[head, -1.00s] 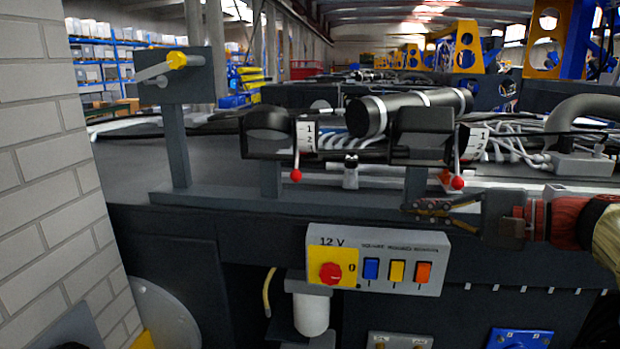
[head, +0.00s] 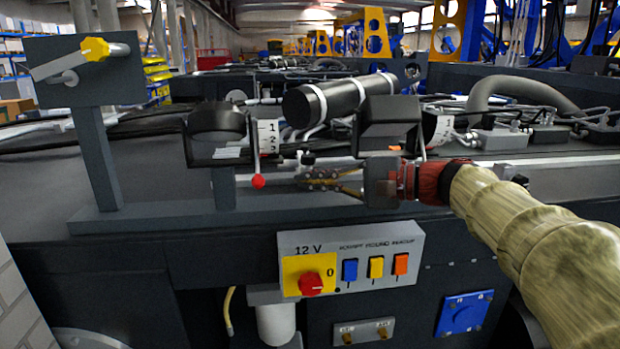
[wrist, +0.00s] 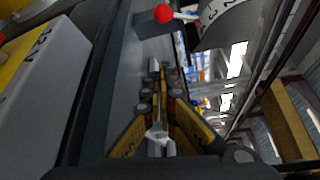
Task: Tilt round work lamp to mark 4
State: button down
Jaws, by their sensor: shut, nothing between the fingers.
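The round work lamp (head: 217,121), a dark short cylinder, sits in a dark bracket left of centre in the head view. At its right is a white scale (head: 268,137) with marks 1, 2 and 3 showing; mark 4 is not visible. Its lever hangs down to a red ball (head: 258,181). The red ball also shows at the top of the wrist view (wrist: 163,13), beside a numbered drum (wrist: 222,20). My gripper (head: 306,180) is shut and empty. It points left, just right of the red ball and apart from it.
A square lamp (head: 389,120) with its own scale (head: 437,130) stands above my gripper. A black cylinder (head: 335,99) lies behind. Below is a 12 V box (head: 345,262) with a red knob (head: 311,284) and three switches. A post with a yellow knob (head: 95,49) stands left.

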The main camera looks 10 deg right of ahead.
jog(key=p+x, duration=0.1)
jog(key=x, duration=0.6)
jog(key=s, duration=0.1)
jog(key=s+r+p, duration=0.1)
jog(key=s, duration=0.1)
jog(key=shift+s+a, duration=0.2)
jog(key=shift+a, duration=0.05)
jog(key=shift+s, duration=0.25)
jog(key=shift+w+a, duration=0.1)
